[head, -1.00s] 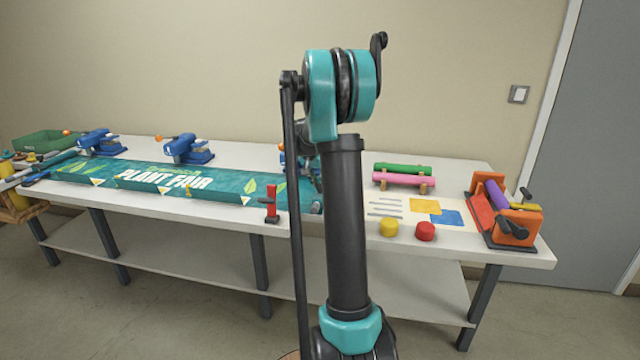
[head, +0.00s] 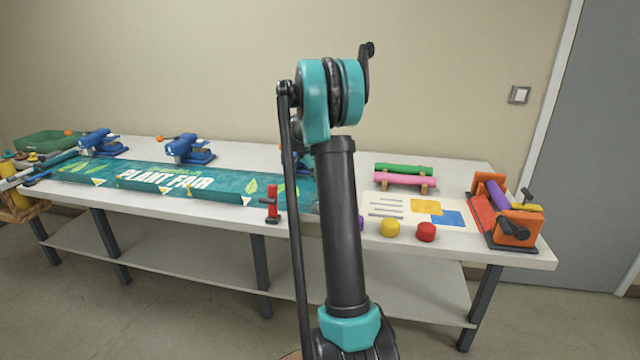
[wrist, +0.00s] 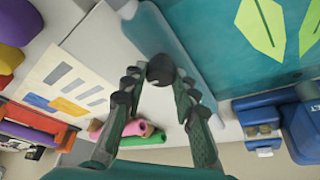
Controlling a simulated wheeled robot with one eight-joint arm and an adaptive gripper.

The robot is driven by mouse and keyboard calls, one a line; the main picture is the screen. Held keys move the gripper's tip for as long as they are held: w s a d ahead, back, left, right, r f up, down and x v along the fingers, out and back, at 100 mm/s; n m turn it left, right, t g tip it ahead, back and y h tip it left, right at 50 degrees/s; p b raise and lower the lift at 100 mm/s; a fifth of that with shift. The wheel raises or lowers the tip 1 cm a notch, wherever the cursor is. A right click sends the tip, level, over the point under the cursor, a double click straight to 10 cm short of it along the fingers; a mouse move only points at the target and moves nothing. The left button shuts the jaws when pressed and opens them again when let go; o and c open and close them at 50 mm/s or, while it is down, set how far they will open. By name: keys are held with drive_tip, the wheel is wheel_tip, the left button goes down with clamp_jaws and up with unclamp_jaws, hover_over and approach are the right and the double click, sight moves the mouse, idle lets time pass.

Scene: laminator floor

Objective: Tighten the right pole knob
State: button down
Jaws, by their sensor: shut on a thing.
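In the wrist view my gripper (wrist: 160,76) has its two fingers on either side of a dark round knob (wrist: 160,68), shut on it. The knob sits at the grey-teal right pole (wrist: 187,58), along the end of the teal banner (wrist: 222,35). In the head view the teal "Plant Fair" banner (head: 165,180) lies along the table. My arm stands in front of its right end there and hides my gripper and the knob.
Right of my arm are yellow (head: 389,228) and red (head: 426,232) round pieces, a printed sheet (head: 385,205), green and pink rolls (head: 404,180) and an orange roller machine (head: 520,222). A blue clamp device (head: 186,150) stands behind the banner. A red clamp (head: 272,204) sits at the front edge.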

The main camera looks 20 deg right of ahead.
drive_tip(key=c, duration=1.2)
unclamp_jaws()
drive_tip(key=v, duration=1.2)
drive_tip(key=s+a+f+n+t+y, duration=0.1)
drive_tip(key=s+a+f+n, duration=0.4)
drive_tip(key=s, duration=0.7)
drive_tip(key=s+a+f+n+t+y, duration=0.1)
drive_tip(key=s+a+f+n+y, duration=0.1)
drive_tip(key=s+a+f+n, duration=0.3)
drive_tip(key=s+a+f+n+t+y, duration=0.1)
drive_tip(key=s+a+f+n, duration=0.4)
drive_tip(key=s, duration=1.5)
drive_tip(key=shift+s+a+f+n+y, duration=0.1)
drive_tip(key=shift+a+f+n, duration=0.05)
drive_tip(key=shift+f, duration=0.8)
drive_tip(key=shift+s+a+f+n+y, duration=0.1)
drive_tip(key=shift+f+n, duration=0.1)
drive_tip(key=shift+f, duration=0.8)
drive_tip(key=shift+a+f+n+y, duration=0.1)
drive_tip(key=shift+a+f+n, duration=0.05)
drive_tip(key=shift+f, duration=0.8)
